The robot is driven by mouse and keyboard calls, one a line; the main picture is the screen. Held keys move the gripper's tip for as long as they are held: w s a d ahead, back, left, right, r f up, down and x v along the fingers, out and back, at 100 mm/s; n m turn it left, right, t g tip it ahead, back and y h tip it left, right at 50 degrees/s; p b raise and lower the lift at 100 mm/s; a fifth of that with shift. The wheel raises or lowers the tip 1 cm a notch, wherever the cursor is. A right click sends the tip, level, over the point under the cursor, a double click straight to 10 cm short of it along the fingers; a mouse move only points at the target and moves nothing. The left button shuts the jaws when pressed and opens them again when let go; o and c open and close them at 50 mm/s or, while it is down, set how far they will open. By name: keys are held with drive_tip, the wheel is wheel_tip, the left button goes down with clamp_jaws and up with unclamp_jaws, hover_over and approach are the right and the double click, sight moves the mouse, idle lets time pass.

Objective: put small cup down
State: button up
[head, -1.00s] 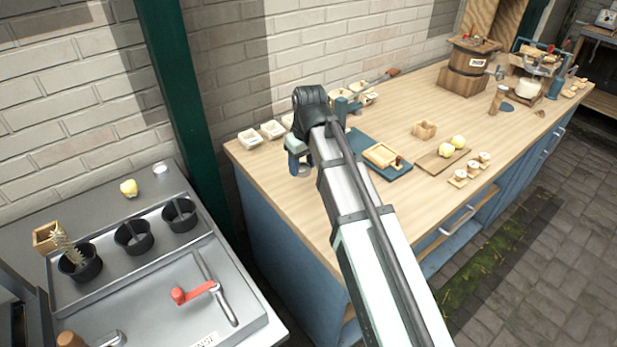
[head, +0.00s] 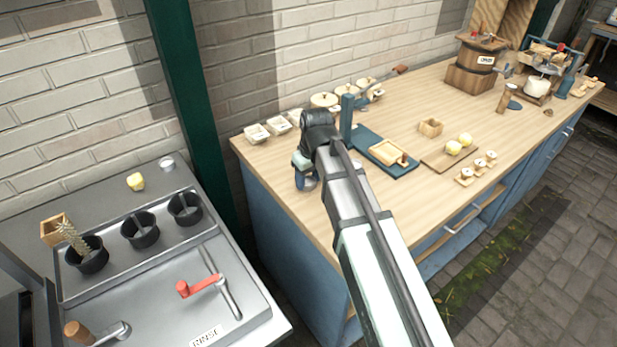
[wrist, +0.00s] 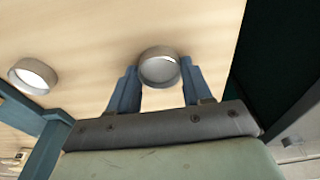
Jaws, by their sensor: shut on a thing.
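My gripper (head: 305,182) is over the left end of the wooden worktop, shut on a small grey metal cup. In the wrist view the cup (wrist: 159,68) sits between the two blue fingers of my gripper (wrist: 157,85), with its round opening facing the camera. In the head view only a sliver of the cup (head: 311,184) shows beside the fingers. I cannot tell whether its base touches the worktop (head: 272,176).
A second round metal cup (wrist: 33,76) stands left in the wrist view. A blue stand (head: 347,118) and blue board with a wooden tray (head: 388,152) are right of my gripper. Cream dishes (head: 257,133) line the wall. Bare wood lies in front and left.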

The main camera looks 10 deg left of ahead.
sight(313, 185)
drive_tip(key=shift+f, duration=0.15)
drive_tip(key=o, duration=1)
drive_tip(key=r, duration=0.4)
drive_tip(key=d+r, duration=0.1)
drive_tip(key=r, duration=0.3)
drive_tip(key=s+r, duration=0.1)
drive_tip(key=r, duration=0.3)
drive_tip(key=shift+s+d+r, duration=0.1)
drive_tip(key=shift+d+r, duration=0.05)
